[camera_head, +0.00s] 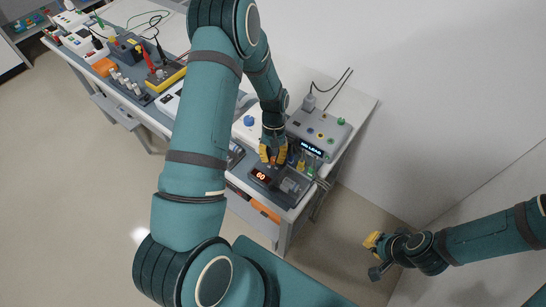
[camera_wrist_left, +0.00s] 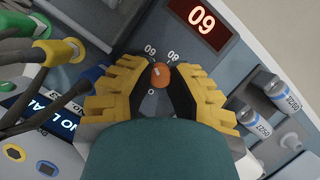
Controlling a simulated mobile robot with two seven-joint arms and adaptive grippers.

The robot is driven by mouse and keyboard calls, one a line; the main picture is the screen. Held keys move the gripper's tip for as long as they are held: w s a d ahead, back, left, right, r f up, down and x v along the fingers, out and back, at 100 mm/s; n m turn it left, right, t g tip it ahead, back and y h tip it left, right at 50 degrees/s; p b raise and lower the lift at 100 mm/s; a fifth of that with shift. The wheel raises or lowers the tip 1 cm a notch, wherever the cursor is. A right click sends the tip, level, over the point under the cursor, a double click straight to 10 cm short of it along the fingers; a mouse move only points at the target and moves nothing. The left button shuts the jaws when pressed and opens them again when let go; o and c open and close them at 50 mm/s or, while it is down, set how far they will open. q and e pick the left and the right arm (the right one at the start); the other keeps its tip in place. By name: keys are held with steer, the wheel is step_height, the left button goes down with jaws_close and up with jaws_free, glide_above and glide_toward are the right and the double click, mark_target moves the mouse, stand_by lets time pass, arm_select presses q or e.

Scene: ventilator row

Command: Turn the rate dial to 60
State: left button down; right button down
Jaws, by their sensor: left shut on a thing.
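The rate dial (camera_wrist_left: 160,76) is a small orange knob on a grey panel, with a pale mark pointing up and left in the left wrist view.
A grey box (camera_head: 318,132) with a lit blue display and coloured plugs stands close behind the left gripper. Cables (camera_wrist_left: 40,85) run close beside its fingers. Small labelled vials (camera_wrist_left: 275,88) lie on the other side. More devices fill the bench's far left.

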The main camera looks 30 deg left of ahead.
arm_select(q)
steer(key=shift+s+m, duration=0.1)
steer(key=shift+m, duration=0.3)
steer(key=shift+f, duration=0.1)
steer(key=c, duration=1.1)
jaws_free()
steer(key=shift+c, duration=0.2)
